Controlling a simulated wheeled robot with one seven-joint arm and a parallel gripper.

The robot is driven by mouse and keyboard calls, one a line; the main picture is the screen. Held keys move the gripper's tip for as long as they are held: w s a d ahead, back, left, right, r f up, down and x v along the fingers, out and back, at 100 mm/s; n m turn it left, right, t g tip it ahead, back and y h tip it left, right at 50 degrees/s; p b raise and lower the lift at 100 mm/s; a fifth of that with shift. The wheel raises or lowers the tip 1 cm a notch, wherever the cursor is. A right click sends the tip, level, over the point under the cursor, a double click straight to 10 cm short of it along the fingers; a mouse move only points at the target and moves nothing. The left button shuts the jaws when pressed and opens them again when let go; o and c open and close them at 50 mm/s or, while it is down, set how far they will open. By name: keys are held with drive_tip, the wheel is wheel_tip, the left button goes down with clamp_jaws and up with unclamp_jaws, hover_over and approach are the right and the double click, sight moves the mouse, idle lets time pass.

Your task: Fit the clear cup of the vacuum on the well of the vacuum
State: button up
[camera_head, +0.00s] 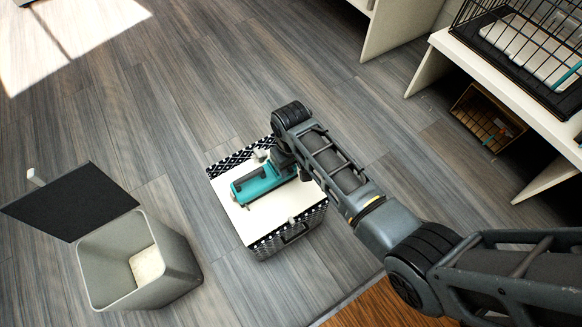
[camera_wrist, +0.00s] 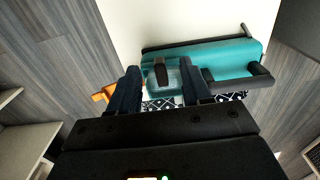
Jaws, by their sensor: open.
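The teal vacuum (camera_head: 258,184) lies on the white top of a patterned box. In the wrist view the vacuum (camera_wrist: 225,58) has a teal body and dark parts. The clear cup (camera_wrist: 169,84) shows in the wrist view at the vacuum's near side, with a dark piece at it. My gripper (camera_wrist: 160,80) is open, with one finger on each side of the cup. I cannot tell whether the fingers touch it or whether the cup is seated on the well. In the head view my arm hides the gripper and cup.
The patterned box (camera_head: 290,238) stands on a grey plank floor. A grey bin (camera_head: 175,268) with its dark lid open is at lower left. A white bench (camera_head: 500,85) with a wire cage is at upper right. An orange piece (camera_wrist: 103,93) shows beside the left finger.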

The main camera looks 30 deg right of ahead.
wheel_tip(320, 180, up, 5)
drive_tip(key=shift+f+p, duration=0.2)
drive_tip(key=shift+p, duration=0.35)
